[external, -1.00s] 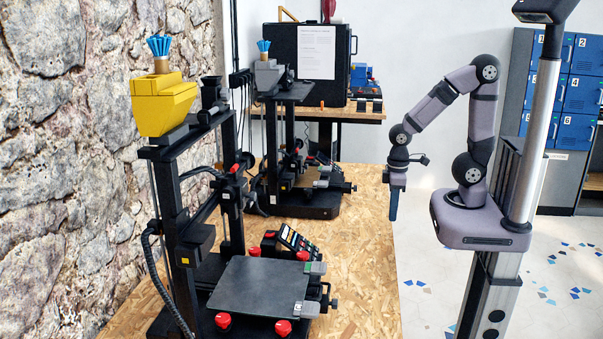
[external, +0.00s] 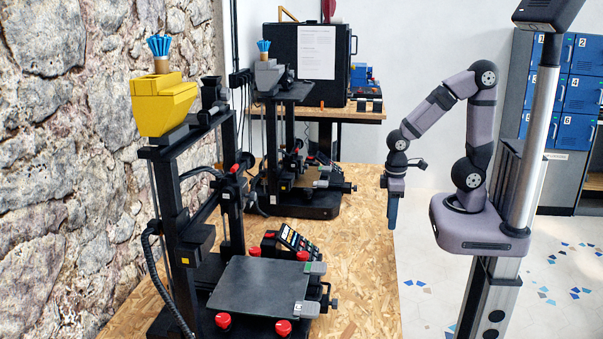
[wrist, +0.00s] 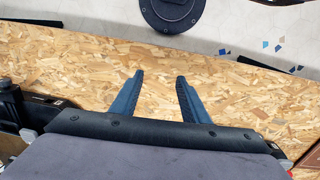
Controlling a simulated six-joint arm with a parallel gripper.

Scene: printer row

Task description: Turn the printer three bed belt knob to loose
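A near printer (external: 256,287) with a yellow top and a far printer (external: 303,205) with a grey top stand on the chipboard bench. No number shows on either, so I cannot tell which is printer three. The near one has a small dark knob (external: 334,303) at the end of its bed; a similar dark knob (external: 353,188) shows on the far one. Their settings are too small to read. My gripper (external: 392,226) hangs pointing down at the bench's right edge, apart from both printers. In the wrist view its blue fingers (wrist: 160,76) are spread and empty.
Bare chipboard (external: 368,245) lies right of the printers. Red knobs (external: 283,327) and a tilted control panel (external: 292,241) sit around the near bed. A black case (external: 309,60) stands on a back table. Blue lockers (external: 583,90) stand at the right. A stone wall borders the left.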

